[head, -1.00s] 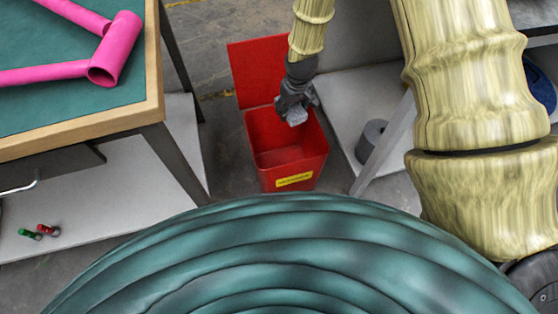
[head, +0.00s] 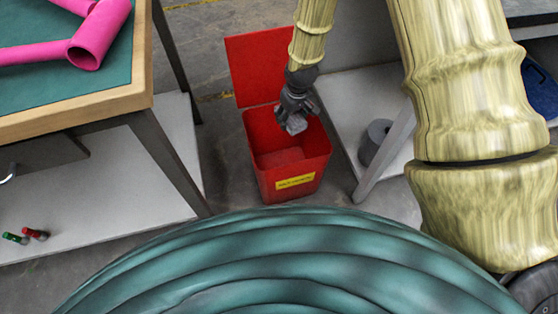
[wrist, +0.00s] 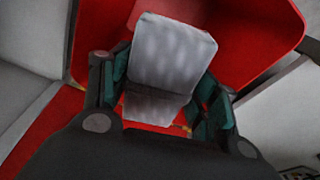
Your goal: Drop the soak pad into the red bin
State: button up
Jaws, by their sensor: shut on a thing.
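The red bin (head: 288,178) stands open on the floor with its lid (head: 263,68) tipped back and a yellow label on its front. My gripper (head: 292,118) is over the bin's opening, pointing down. It is shut on the soak pad, a small grey block (head: 296,124), which also shows between the fingers in the wrist view (wrist: 172,58). In the wrist view the red bin wall (wrist: 262,30) surrounds the pad from behind. The bin's floor is partly hidden by my gripper and the pad.
A green-topped table (head: 80,75) with a pink tube frame (head: 100,35) stands at the left, with a red and a green small item (head: 35,234) on its lower shelf. A grey roll (head: 376,140) sits on a pale shelf to the right of the bin.

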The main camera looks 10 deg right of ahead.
jog(key=o, duration=1)
jog(key=shift+o, duration=0.2)
notch_tip(320, 180, up, 12)
jog(key=s, duration=0.1)
jog(key=shift+s+d, duration=0.25)
jog(key=shift+s, duration=0.1)
jog(key=shift+f, duration=0.1)
